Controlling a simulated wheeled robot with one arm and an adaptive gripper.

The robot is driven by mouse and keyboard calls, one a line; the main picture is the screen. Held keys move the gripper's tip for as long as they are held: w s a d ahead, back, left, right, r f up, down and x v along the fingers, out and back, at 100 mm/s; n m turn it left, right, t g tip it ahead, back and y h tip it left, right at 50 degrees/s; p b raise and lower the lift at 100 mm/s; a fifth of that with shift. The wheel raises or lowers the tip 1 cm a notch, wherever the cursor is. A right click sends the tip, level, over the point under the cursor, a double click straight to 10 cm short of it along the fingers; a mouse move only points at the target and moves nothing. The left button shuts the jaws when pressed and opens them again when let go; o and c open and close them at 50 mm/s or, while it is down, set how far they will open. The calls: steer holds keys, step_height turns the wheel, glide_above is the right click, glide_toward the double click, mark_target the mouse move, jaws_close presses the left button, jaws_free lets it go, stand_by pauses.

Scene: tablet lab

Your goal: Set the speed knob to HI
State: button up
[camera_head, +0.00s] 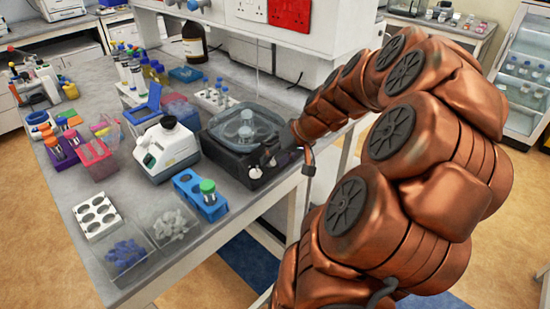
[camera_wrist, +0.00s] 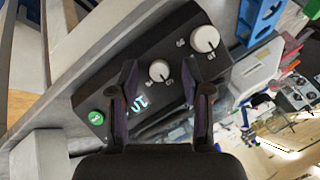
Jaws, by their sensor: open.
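The black lab device (camera_head: 243,140) with a clear lid stands at the bench's right edge in the head view. Its dark control panel (camera_wrist: 112,75) fills the middle of the wrist view. The panel has a smaller white knob (camera_wrist: 159,71), a larger white knob (camera_wrist: 205,38), a green button (camera_wrist: 96,117) and a lit display (camera_wrist: 138,103). The markings are too small to read, so I cannot tell which knob is the speed knob. My gripper (camera_wrist: 161,75) is open, its fingers either side of the smaller knob in the picture; contact is unclear.
In the head view a blue rack (camera_head: 199,196) with a green-capped tube and a white instrument (camera_head: 166,148) stand left of the device. A white tube rack (camera_head: 215,97) is behind it. The floor in front of the bench is clear.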

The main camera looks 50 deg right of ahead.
steer(key=shift+w+a+f, duration=0.1)
steer(key=shift+w+f, duration=0.05)
steer(key=shift+f, duration=0.15)
steer(key=shift+c, duration=0.2)
jaws_close()
